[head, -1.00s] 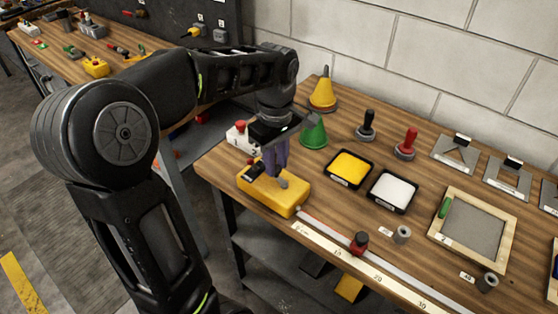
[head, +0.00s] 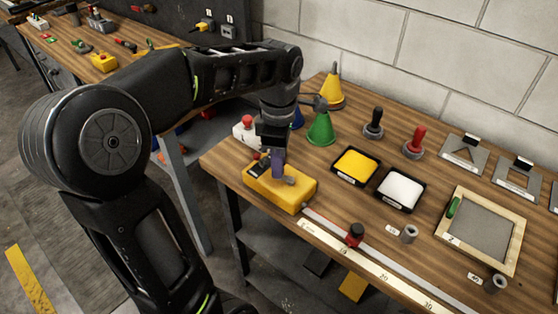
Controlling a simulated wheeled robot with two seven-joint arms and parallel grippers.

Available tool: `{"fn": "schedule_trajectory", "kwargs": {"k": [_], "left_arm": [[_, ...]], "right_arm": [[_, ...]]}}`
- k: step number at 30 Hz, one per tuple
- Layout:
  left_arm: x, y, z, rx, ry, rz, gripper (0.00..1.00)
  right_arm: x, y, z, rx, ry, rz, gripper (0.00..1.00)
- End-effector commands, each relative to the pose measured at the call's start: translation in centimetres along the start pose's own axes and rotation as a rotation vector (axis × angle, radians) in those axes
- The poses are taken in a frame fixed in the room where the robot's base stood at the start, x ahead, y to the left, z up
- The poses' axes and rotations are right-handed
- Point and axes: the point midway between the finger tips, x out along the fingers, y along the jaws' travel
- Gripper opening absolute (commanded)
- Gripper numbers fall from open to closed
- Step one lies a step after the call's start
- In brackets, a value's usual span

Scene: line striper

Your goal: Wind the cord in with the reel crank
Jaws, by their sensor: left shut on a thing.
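The yellow reel box (head: 298,195) sits at the near left corner of the wooden table. A grey crank part (head: 289,180) shows on its top. My left gripper (head: 277,168) points down over the box and is shut at the crank; the handle itself is mostly hidden by the fingers. A pale strip with a number scale (head: 340,251) runs from the box along the table's front edge. A red-and-black slider (head: 355,236) stands on it, a short way from the box. My right gripper is out of view.
Behind the box are a white box with a red button (head: 247,130), a green cone (head: 321,129) and a yellow cone (head: 331,90). A yellow tray (head: 357,165) and a white tray (head: 401,190) lie to the right. A grey cylinder (head: 409,233) stands near the scale.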

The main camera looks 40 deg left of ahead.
Motion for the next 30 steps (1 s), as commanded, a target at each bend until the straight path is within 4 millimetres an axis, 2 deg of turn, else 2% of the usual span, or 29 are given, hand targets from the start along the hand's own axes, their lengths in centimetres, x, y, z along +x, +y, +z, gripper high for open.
{"fn": "schedule_trajectory", "kwargs": {"k": [11, 12, 19, 30], "left_arm": [[-0.06, 0.01, 0.0, -0.005, 0.0, 0.001, 0.0], [-0.06, 0.01, 0.0, -0.005, 0.0, 0.001, 0.26], [-0.03, 0.0, 0.01, -0.004, 0.0, 0.001, 0.45], [-0.54, 0.06, 0.03, -0.004, -0.001, 0.003, 0.45]], "right_arm": [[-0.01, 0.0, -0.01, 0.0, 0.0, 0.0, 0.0], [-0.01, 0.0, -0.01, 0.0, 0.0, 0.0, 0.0], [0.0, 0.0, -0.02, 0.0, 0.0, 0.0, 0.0], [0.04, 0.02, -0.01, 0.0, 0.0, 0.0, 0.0]]}}
